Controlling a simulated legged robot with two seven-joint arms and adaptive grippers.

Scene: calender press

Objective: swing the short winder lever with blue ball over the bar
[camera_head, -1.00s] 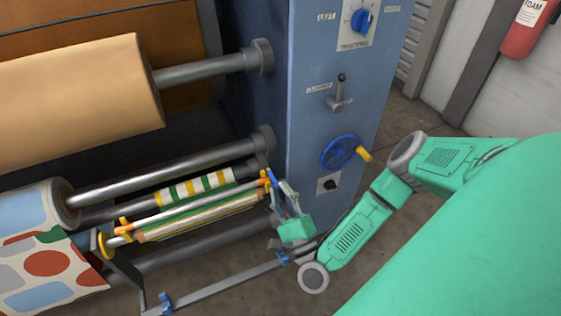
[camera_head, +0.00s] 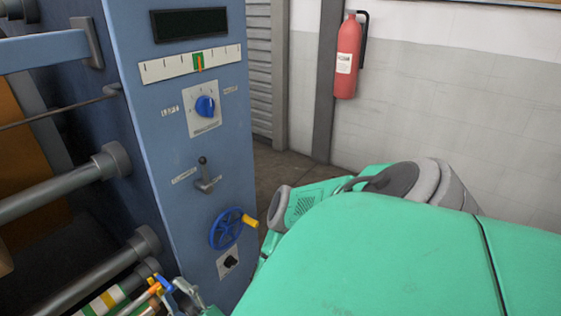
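A small blue part (camera_head: 166,285) shows at the bottom edge, beside an orange end piece (camera_head: 154,287) of the winder bar. It may belong to the short winder lever; a blue ball cannot be made out clearly. My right gripper (camera_head: 184,291) is at the bottom edge, close to the right of the blue part. Only its grey finger parts and a bit of green show. Whether it touches the blue part or is open cannot be told. The lower winder is cut off by the frame. My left gripper is not in view.
The blue press cabinet (camera_head: 172,120) carries a blue knob (camera_head: 205,106), a grey lever (camera_head: 203,174) and a blue handwheel (camera_head: 226,229) with a yellow grip. Grey rollers (camera_head: 65,183) jut left. A fire extinguisher (camera_head: 347,60) hangs on the wall. My green arm covers the lower right.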

